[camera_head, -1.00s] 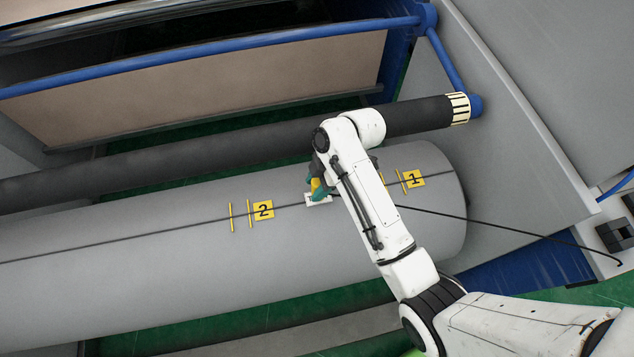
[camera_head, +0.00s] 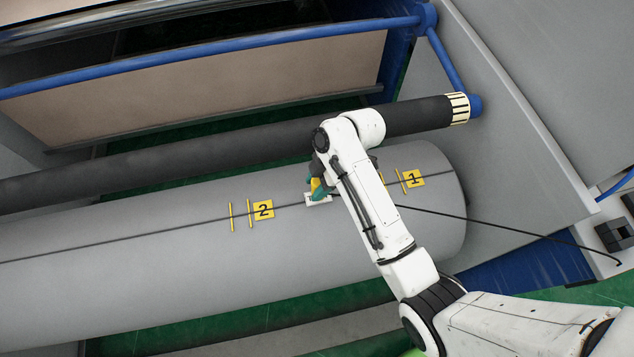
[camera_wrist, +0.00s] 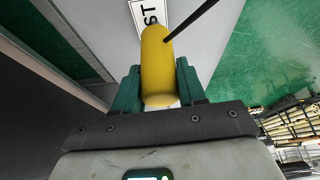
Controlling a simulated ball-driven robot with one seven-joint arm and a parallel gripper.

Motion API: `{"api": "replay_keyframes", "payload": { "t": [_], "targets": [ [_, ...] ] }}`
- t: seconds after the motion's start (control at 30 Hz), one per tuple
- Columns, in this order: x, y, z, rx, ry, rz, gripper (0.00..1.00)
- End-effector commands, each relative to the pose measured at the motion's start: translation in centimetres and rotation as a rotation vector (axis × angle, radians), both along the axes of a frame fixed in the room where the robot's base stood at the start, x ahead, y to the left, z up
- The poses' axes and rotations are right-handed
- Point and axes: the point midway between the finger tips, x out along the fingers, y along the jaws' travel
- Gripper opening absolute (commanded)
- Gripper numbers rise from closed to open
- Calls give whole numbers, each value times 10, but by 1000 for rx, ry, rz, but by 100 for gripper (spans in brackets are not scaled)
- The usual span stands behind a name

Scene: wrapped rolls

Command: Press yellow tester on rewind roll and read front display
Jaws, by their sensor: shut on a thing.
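The large grey rewind roll (camera_head: 130,250) lies across the head view, with a dark line along it. My gripper (camera_head: 317,190) is at its upper side, over a small white patch (camera_head: 325,199) between the yellow marks 2 (camera_head: 263,210) and 1 (camera_head: 414,179). In the wrist view my gripper's teal fingers (camera_wrist: 158,88) are shut on the yellow tester (camera_wrist: 157,62). I see no readable tester display.
A thin dark roller (camera_head: 250,145) and a blue rail (camera_head: 210,53) lie behind the roll. A grey side panel (camera_head: 510,120) stands at the right.

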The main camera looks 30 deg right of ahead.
Motion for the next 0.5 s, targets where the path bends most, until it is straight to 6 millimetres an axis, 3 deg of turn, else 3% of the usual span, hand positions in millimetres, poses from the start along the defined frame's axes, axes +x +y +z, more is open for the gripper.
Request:
{"api": "replay_keyframes", "payload": {
  "t": [0.17,0.5],
  "targets": [
    [-2,0,2,0,7,1,0],
    [-1,0,30,0,3,0,0]
  ]
}}
